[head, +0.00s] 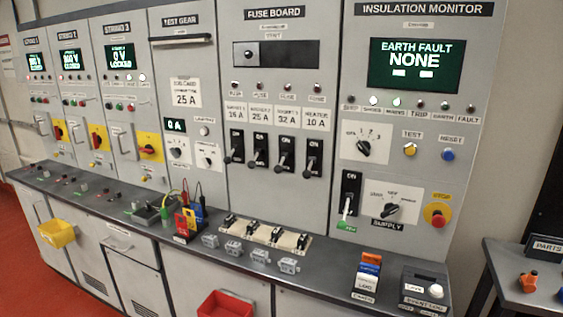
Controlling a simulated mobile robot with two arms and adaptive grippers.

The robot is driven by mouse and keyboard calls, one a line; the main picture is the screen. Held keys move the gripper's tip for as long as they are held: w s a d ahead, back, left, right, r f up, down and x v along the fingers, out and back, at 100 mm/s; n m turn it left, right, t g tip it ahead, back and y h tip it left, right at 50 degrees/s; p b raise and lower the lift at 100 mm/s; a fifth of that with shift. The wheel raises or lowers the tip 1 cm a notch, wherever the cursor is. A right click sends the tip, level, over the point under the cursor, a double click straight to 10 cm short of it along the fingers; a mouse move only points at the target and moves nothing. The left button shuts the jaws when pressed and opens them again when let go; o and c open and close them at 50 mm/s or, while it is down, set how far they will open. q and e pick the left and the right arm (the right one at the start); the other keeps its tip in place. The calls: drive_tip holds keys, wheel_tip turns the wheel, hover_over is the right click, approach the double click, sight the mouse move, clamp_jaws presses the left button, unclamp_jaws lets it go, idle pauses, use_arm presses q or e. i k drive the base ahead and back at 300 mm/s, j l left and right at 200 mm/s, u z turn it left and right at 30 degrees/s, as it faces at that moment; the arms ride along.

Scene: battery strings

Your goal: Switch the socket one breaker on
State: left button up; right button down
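The fuse board (276,45) is a grey panel in the middle of the head view. A row of black breakers sits low on it, each with an ON mark at its upper part. The leftmost breaker (236,146) is under a label (236,112) that reads 16 A; the small name above the rating is blurred but looks like socket one. Its lever appears to point down, away from the ON mark. The other breakers' levers appear down too, including the one under the heater label (317,117). Neither gripper is in view.
The insulation monitor screen (416,65) reads earth fault none. Below it are a supply switch (351,190) and a red stop button (437,214). A dark bench ledge (330,262) runs below the panels, carrying fuse holders (265,233) and coloured blocks. A side table (510,262) stands at right.

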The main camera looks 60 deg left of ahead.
sight(228, 160)
drive_tip(key=u, duration=2.15)
drive_tip(key=i+j, duration=0.25)
drive_tip(key=j, duration=0.15)
drive_tip(key=i+j, duration=0.2)
drive_tip(key=j, duration=0.2)
drive_tip(key=i+j, duration=0.25)
drive_tip(key=j, duration=0.15)
drive_tip(key=i+j, duration=0.2)
drive_tip(key=j, duration=0.25)
drive_tip(key=i+j, duration=0.25)
drive_tip(key=j, duration=0.15)
drive_tip(key=i+j, duration=0.2)
drive_tip(key=j, duration=0.2)
drive_tip(key=z, duration=0.05)
